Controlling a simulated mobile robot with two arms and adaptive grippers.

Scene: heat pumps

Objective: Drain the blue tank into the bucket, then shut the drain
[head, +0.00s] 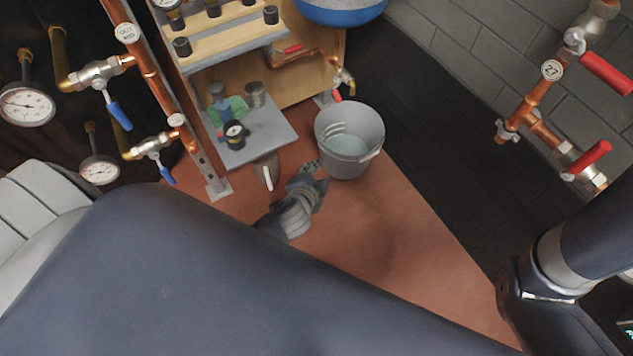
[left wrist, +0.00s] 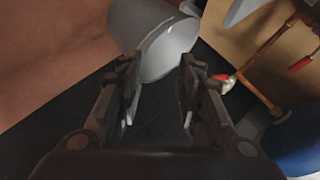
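The blue tank (head: 342,14) shows in part at the top of the head view. It also shows at the lower right of the left wrist view (left wrist: 298,160). A copper pipe runs below it with a red lever (head: 292,49) and a brass tap (head: 345,78) with a red handle (head: 337,96). The grey bucket (head: 366,161) stands upright on the floor below the tap, with pale liquid in it. My left gripper (head: 313,174) is low beside the bucket's left side. In the left wrist view its fingers (left wrist: 160,78) are apart, with nothing clearly held between them. My right gripper is out of view.
A wooden bench (head: 240,45) with a lower grey shelf (head: 262,143) holding small items stands left of the bucket. Copper pipes with red-handled valves (head: 588,156) are on the right wall. Gauges and blue-handled valves (head: 120,115) are at left. Floor right of the bucket is clear.

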